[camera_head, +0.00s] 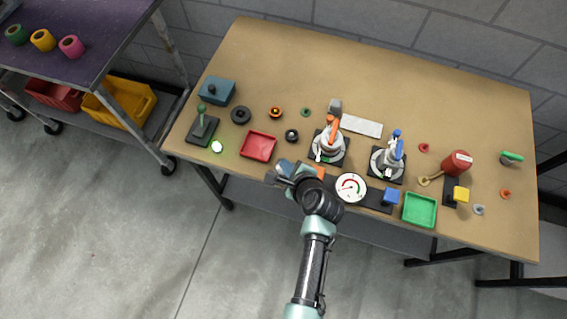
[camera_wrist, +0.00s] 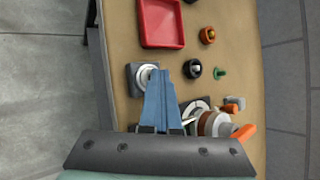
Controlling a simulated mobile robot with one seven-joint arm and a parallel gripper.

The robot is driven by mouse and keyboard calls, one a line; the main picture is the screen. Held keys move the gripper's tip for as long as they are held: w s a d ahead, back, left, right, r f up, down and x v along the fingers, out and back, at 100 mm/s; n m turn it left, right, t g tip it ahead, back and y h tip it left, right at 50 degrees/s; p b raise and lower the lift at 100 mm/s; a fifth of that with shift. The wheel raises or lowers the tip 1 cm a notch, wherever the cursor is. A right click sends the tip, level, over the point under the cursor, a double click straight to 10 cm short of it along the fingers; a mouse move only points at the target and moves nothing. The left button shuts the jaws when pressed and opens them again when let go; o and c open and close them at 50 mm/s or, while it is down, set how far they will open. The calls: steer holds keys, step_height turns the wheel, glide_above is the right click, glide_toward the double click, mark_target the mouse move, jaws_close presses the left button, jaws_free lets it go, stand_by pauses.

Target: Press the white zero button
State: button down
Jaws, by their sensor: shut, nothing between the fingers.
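In the wrist view, a round white button (camera_wrist: 144,73) sits on a dark square base (camera_wrist: 134,89) near the table's front edge, close to the red tray. My gripper (camera_wrist: 158,73) has its blue fingers shut together and empty, with the tips over the button's side and covering part of it. I cannot tell whether the tips touch it. In the head view my gripper (camera_head: 282,167) is low at the front edge, between the red tray and the dial gauge (camera_head: 351,187). The button is not clearly seen there, behind my gripper.
A red tray (camera_head: 258,146) lies left of my gripper. Two toggle clamps, one orange-handled (camera_head: 330,140) and one blue-handled (camera_head: 388,158), stand to the right. A green tray (camera_head: 419,210) is farther right. The table's back is mostly clear.

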steer(key=shift+r+p, duration=0.35)
steer(key=shift+r, duration=0.1)
step_height(320, 180, up, 6)
steer(key=p, duration=0.6)
stand_by(0.7)
